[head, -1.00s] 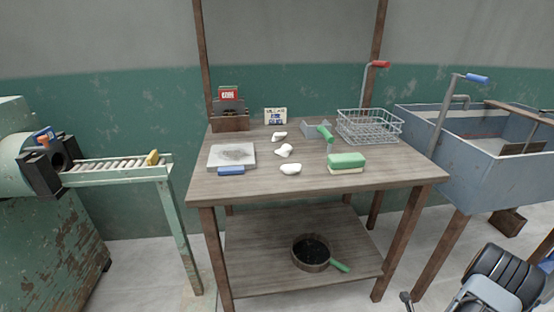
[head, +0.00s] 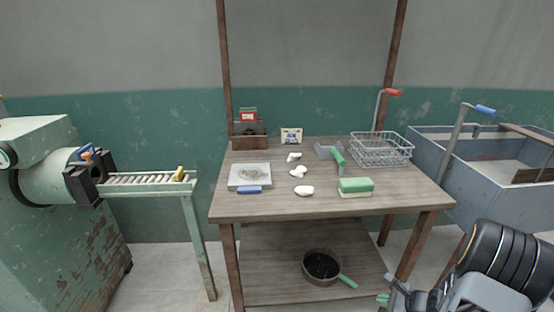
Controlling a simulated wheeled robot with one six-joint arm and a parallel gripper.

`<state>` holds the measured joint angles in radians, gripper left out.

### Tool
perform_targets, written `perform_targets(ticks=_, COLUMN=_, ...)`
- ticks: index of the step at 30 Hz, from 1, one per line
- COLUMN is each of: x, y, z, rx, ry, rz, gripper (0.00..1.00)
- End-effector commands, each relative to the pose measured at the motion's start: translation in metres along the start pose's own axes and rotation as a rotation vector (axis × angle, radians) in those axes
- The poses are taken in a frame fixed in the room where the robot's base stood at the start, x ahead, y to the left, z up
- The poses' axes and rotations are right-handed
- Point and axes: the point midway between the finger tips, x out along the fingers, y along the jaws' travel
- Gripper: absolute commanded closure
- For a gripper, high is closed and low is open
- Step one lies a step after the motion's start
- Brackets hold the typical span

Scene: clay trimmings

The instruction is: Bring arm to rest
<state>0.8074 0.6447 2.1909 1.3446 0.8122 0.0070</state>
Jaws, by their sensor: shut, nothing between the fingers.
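My gripper (head: 385,298) shows at the lower right edge of the head view, in front of the table's right front leg. Its small fingers look shut with nothing between them, and it is low, clear of the table top. My dark, ribbed arm is folded behind it at the right. Three white clay lumps (head: 304,190) lie loose on the wooden table (head: 270,208), apart from my gripper.
The table also bears a scale-like plate (head: 249,172), a green-topped sponge (head: 356,185), a green-handled scoop (head: 338,158) and a wire basket (head: 381,149). A pan (head: 321,266) sits on the lower shelf. A sink (head: 480,160) stands right, a roller conveyor (head: 145,180) left.

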Motion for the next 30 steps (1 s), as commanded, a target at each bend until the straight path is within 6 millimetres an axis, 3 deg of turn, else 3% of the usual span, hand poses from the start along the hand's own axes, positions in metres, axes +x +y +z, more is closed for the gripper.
perform_targets(ticks=1, x=-0.024, y=-0.011, z=0.047, rx=-0.126, ry=-0.006, rz=0.043, gripper=1.00)
perform_targets(ticks=6, x=-0.083, y=-0.009, z=0.175, rx=-0.607, ry=-0.011, rz=0.233, gripper=1.00)
perform_targets(ticks=9, x=-0.124, y=0.002, z=0.242, rx=-0.911, ry=0.006, rz=0.344, gripper=1.00)
perform_targets(ticks=12, x=-0.166, y=0.014, z=0.296, rx=-1.199, ry=0.040, rz=0.438, gripper=1.00)
perform_targets(ticks=15, x=-0.205, y=0.025, z=0.336, rx=-1.455, ry=0.089, rz=0.508, gripper=1.00)
perform_targets(ticks=21, x=-0.265, y=0.035, z=0.384, rx=-1.832, ry=0.202, rz=0.588, gripper=1.00)
perform_targets(ticks=25, x=-0.287, y=0.037, z=0.398, rx=-1.970, ry=0.261, rz=0.606, gripper=1.00)
perform_targets(ticks=30, x=-0.296, y=0.038, z=0.403, rx=-2.034, ry=0.292, rz=0.614, gripper=1.00)
